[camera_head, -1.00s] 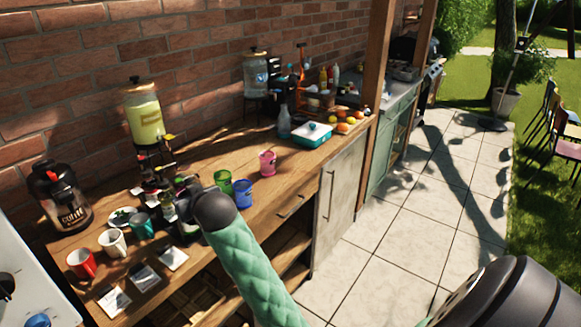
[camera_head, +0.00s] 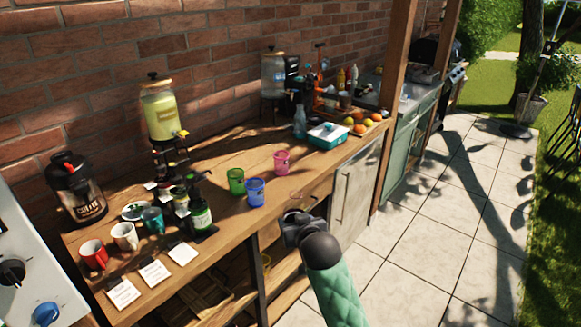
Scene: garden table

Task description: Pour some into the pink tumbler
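The pink tumbler (camera_head: 281,162) stands upright on the wooden counter (camera_head: 230,212), near its front edge. Its contents cannot be made out. A blue tumbler (camera_head: 256,192) and a green tumbler (camera_head: 236,180) stand to its left. A glass dispenser of yellow drink (camera_head: 160,112) stands on a dark stand by the wall, with a tap at its lower right. My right gripper (camera_head: 297,228) is in front of the counter edge, below the pink tumbler and apart from it. Its fingers are dark and small, and I see nothing held in them. My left gripper is out of view.
Several dark bottles (camera_head: 201,212) stand left of the tumblers. Mugs, cards and a coffee jar (camera_head: 75,188) are at the left end. A teal tray (camera_head: 327,136), a clear bottle (camera_head: 300,122) and fruit (camera_head: 362,122) are further right. Paving in front is clear.

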